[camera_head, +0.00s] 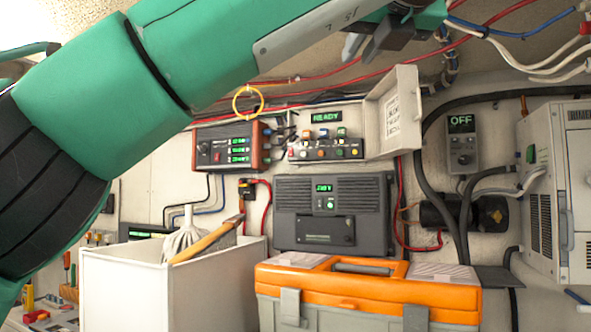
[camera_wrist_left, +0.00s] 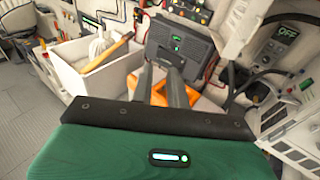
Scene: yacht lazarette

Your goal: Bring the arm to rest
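My left arm, green with black bands, comes in from the left and crosses the top of the head view. Its gripper (camera_head: 366,44) hangs high in front of the wall, above the panel that reads READY (camera_head: 325,118). In the left wrist view the two dark fingers (camera_wrist_left: 160,84) stand apart with nothing between them, so the gripper is open and empty. The fingers appear clear of all surfaces. My right gripper is in neither view.
An orange-lidded toolbox (camera_head: 370,285) and a white bin (camera_head: 130,280) with a mop and wooden handle stand below. Behind are a grey unit (camera_head: 292,225), a red-orange power box (camera_head: 215,160), an open cover (camera_head: 395,105), an OFF switch (camera_head: 461,150), a white cabinet (camera_head: 580,180) and loose cables.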

